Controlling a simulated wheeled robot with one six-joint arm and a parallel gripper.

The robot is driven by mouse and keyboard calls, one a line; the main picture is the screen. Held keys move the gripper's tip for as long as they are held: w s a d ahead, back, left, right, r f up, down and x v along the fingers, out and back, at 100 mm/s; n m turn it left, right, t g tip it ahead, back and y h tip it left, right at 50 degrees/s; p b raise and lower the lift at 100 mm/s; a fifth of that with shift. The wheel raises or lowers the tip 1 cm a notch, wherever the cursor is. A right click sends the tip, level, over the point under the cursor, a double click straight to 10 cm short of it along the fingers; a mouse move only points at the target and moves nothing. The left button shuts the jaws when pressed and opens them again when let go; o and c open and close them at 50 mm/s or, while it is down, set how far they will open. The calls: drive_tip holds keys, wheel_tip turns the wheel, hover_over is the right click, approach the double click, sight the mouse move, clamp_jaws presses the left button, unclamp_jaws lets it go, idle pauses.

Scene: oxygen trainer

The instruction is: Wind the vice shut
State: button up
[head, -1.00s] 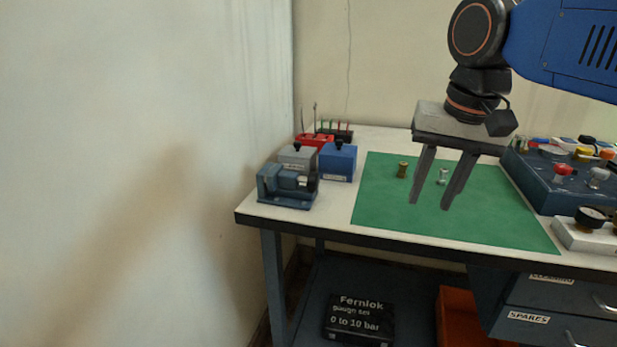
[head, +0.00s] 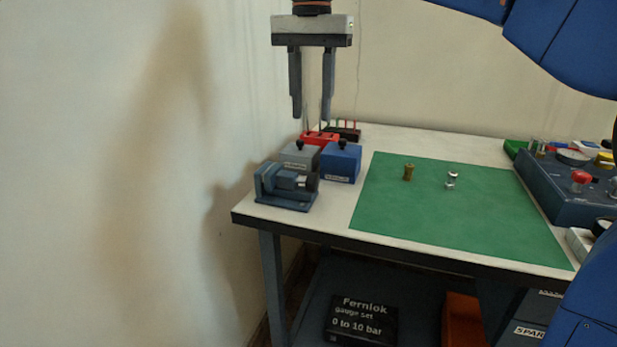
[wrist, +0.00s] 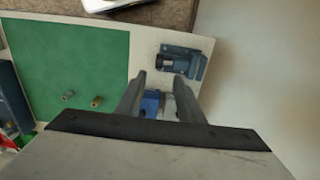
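The small blue-grey vice (head: 286,186) sits at the left front corner of the bench. Its dark round knob (head: 313,181) is on the right end. The vice also shows in the wrist view (wrist: 183,61), upper right of the fingers, with the dark knob on its left end. My gripper (head: 312,115) is open and empty, pointing down, above the back left of the bench and well above the vice. In the wrist view its two fingers are apart, with the blue and grey boxes seen below between them.
A grey box (head: 299,157) and a blue box (head: 341,162) with black knobs stand just behind the vice. A red holder (head: 321,137) is behind them. The wall is close on the left. The green mat (head: 440,215) holds a brass fitting (head: 409,172) and a silver fitting (head: 452,180).

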sight(312, 176)
wheel_tip(312, 176, down, 16)
drive_tip(key=shift+d+r, duration=0.1)
drive_tip(key=shift+r, duration=0.05)
idle(0.4)
clamp_jaws()
